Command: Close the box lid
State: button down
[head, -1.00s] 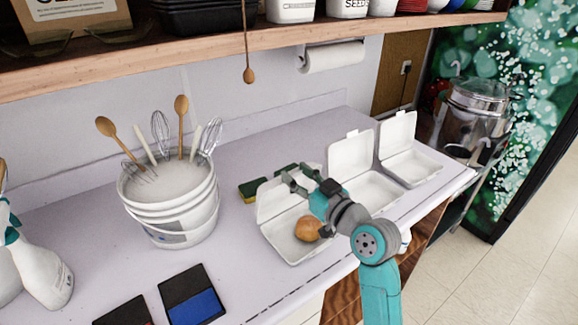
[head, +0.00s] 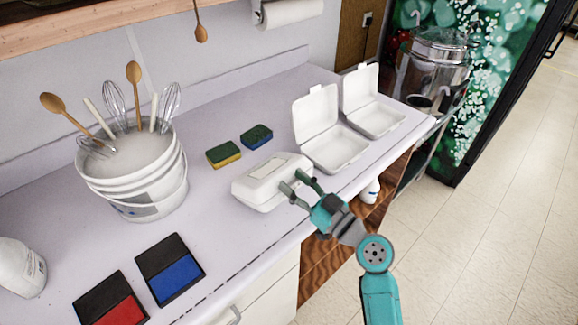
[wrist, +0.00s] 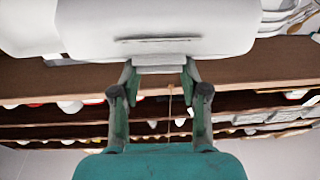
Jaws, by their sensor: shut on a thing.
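The nearest white takeaway box (head: 258,182) stands at the counter's front with its lid down over the tray. Whether the lid is fully latched I cannot tell. The round brown food seen in it earlier is hidden. My gripper (head: 293,180) is at the box's front right edge, its fingers shut on the small front tab of the lid. In the wrist view the white lid (wrist: 160,30) fills the top, and the tab (wrist: 160,66) sits between the fingertips of my gripper (wrist: 160,75).
Two more white boxes stand open to the right, one close by (head: 335,150) and one farther (head: 375,118). Two sponges (head: 223,154) lie behind the closed box. A bucket of utensils (head: 135,175) and red and blue pads (head: 180,280) are on the left.

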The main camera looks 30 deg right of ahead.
jog(key=f, duration=0.4)
jog(key=shift+s+d+f, duration=0.1)
jog(key=shift+s+f, duration=0.1)
jog(key=shift+s, duration=0.15)
jog(key=shift+s+f+t, duration=0.1)
jog(key=shift+f+t, duration=0.5)
jog(key=shift+f, duration=0.15)
jog(key=c, duration=0.6)
grip_release()
jog(key=shift+o, duration=0.2)
jog(key=shift+s+d, duration=0.1)
jog(key=v, duration=1.2)
jog(key=shift+f, duration=0.25)
